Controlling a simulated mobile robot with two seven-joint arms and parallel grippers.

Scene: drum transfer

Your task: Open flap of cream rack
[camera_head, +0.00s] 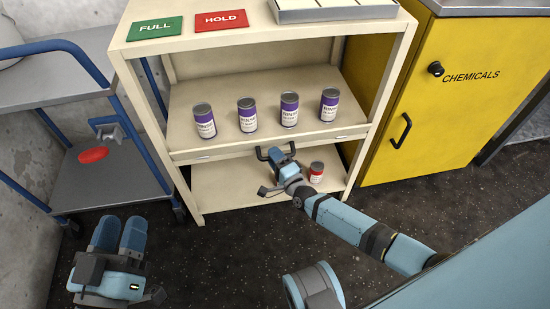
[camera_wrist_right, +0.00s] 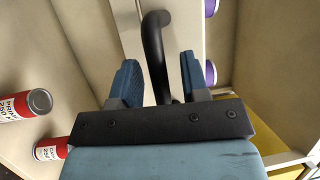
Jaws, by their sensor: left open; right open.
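The cream rack (camera_head: 186,110) stands ahead. Its flap (camera_head: 225,152) is a narrow cream strip along the front below the can shelf, with a dark bar handle (camera_head: 268,150). My right gripper (camera_head: 279,163) is at the handle. In the right wrist view my right gripper (camera_wrist_right: 160,80) is open, and the handle (camera_wrist_right: 153,45) lies between its blue fingers; no firm hold shows. The flap also shows there (camera_wrist_right: 190,40).
Several purple-and-white cans (camera_head: 247,115) stand on the middle shelf. A red-and-white can (camera_head: 316,173) is on the lower shelf; the wrist view shows two red ones (camera_wrist_right: 40,102). A yellow chemicals cabinet (camera_head: 450,110) adjoins on the right, a blue-framed cart (camera_head: 120,185) on the left.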

